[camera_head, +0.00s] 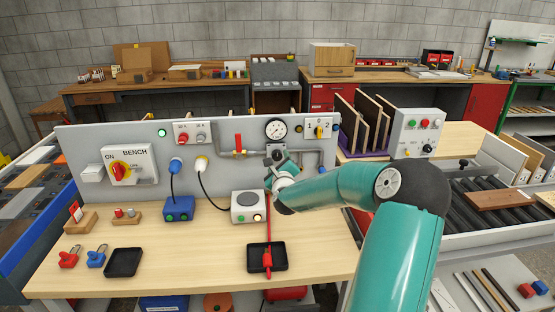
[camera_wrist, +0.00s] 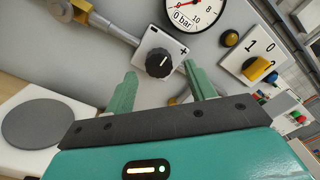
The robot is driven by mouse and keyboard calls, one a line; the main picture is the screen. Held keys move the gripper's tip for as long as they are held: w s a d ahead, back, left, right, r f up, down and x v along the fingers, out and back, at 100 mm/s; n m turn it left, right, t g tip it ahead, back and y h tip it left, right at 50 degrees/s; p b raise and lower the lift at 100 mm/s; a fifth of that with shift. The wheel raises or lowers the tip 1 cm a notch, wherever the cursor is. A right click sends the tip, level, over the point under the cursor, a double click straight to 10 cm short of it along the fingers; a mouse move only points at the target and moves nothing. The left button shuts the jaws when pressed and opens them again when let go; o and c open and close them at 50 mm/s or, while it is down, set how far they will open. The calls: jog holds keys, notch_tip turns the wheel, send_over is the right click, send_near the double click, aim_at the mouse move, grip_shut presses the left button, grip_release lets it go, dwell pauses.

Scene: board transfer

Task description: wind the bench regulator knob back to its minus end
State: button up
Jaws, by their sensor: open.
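The regulator knob (camera_wrist: 159,63) is a black round knob with a light pointer line, on a pale square plate (camera_wrist: 148,42) marked plus at one corner and minus at another. My gripper (camera_wrist: 158,82) is open, its two green fingers pointing at the plate, one to each lower side of the knob. The knob looks apart from both fingertips, with nothing between them. In the head view my gripper (camera_head: 274,164) is in front of the panel, just below the gauge, and mostly hides the knob. The pressure gauge (camera_head: 276,129) also shows in the wrist view (camera_wrist: 195,12), its red needle near 0 bar.
A grey pipe with a red lever (camera_head: 239,144) runs left of the regulator. A yellow rotary switch (camera_wrist: 255,68) sits to its right. A white device with a round grey plate (camera_head: 246,201) and a black tray (camera_head: 267,257) with a red item are below.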

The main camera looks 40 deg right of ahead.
aim_at(277, 155)
jog(key=shift+x, duration=1.5)
jog(key=shift+a, duration=0.1)
jog(key=c, duration=1)
jog(key=shift+o, duration=0.2)
